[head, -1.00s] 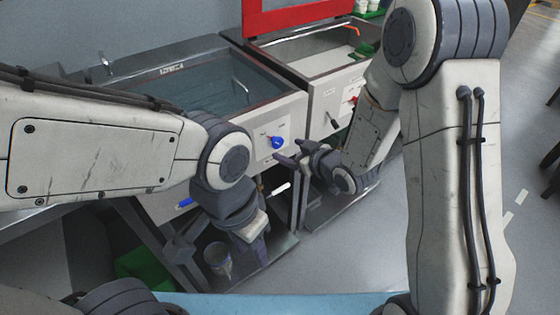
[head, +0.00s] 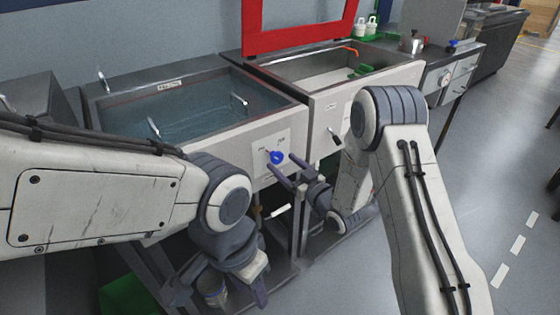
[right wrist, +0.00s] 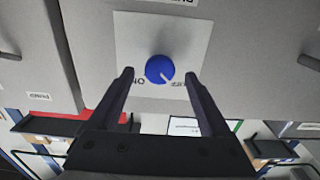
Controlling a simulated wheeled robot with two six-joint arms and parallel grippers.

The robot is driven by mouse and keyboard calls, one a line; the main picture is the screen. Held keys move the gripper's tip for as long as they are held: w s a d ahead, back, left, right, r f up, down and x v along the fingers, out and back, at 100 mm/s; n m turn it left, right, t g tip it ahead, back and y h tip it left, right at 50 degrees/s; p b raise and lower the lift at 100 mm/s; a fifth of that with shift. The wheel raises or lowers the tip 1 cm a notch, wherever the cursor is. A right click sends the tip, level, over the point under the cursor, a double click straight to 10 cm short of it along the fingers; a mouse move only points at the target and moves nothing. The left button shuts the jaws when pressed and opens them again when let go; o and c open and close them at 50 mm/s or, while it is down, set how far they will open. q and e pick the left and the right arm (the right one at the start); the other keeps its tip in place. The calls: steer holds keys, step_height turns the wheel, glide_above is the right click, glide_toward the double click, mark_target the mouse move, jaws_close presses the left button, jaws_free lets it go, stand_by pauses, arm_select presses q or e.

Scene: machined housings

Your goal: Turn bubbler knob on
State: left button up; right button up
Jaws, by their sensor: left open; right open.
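The blue bubbler knob (head: 275,156) sits on a white plate on the front of the left, water-filled tank. My right gripper (head: 281,163) is open in front of it. In the right wrist view, the knob (right wrist: 159,69) lies between the spread fingertips (right wrist: 160,76), with a gap on each side. My left gripper (head: 234,284) is open and empty, low in front of the tank stand.
The water tank (head: 195,98) adjoins a second tank (head: 330,68) with a raised red-framed lid (head: 300,40). A black-handled valve (head: 335,135) is on the second tank's front. Floor on the right is clear.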

steer(key=shift+x, duration=1.2)
jaws_close()
